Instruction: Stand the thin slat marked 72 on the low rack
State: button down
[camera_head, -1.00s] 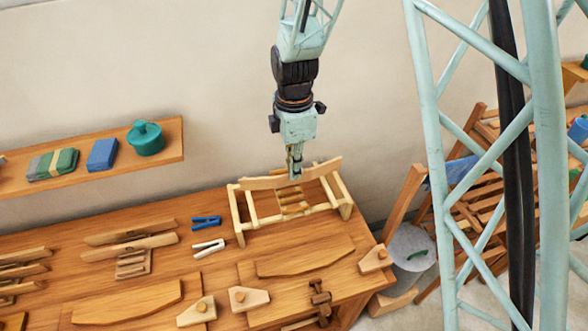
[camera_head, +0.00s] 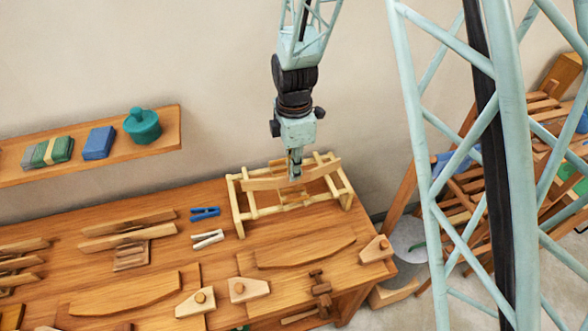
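A long, thin, slightly curved pale slat (camera_head: 262,183) is at the tip of my gripper (camera_head: 294,174), which appears closed around its middle. The slat lies lengthwise over a low pale wooden frame (camera_head: 236,213) on the bench. Whether it touches the frame is unclear. The frame has end posts, long rails and a few short pieces in its middle; it may be the low rack. Other thin slats (camera_head: 128,222) lie on a small wooden support (camera_head: 131,256) to the left. No number 72 is legible on any slat.
On the bench (camera_head: 215,275) are a blue clip (camera_head: 205,212), a white clip (camera_head: 208,238), a broad curved board (camera_head: 305,250) and several wooden blocks. A wall shelf (camera_head: 165,145) holds a teal pot (camera_head: 142,125). Wooden furniture (camera_head: 465,205) stands beyond the bench's right end.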

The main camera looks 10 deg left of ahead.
aim_at(294, 184)
jog(key=shift+f+b, duration=0.5)
jog(key=shift+f, duration=1.35)
jog(key=shift+f+b, duration=0.9)
jog(key=shift+f, duration=0.3)
jog(key=shift+f+b, duration=0.35)
jog(key=shift+b, duration=0.2)
jog(key=c, duration=2.8)
grip_release()
jog(key=shift+r, duration=0.2)
jog(key=shift+r+p, duration=2.1)
jog(key=shift+r, duration=3.3)
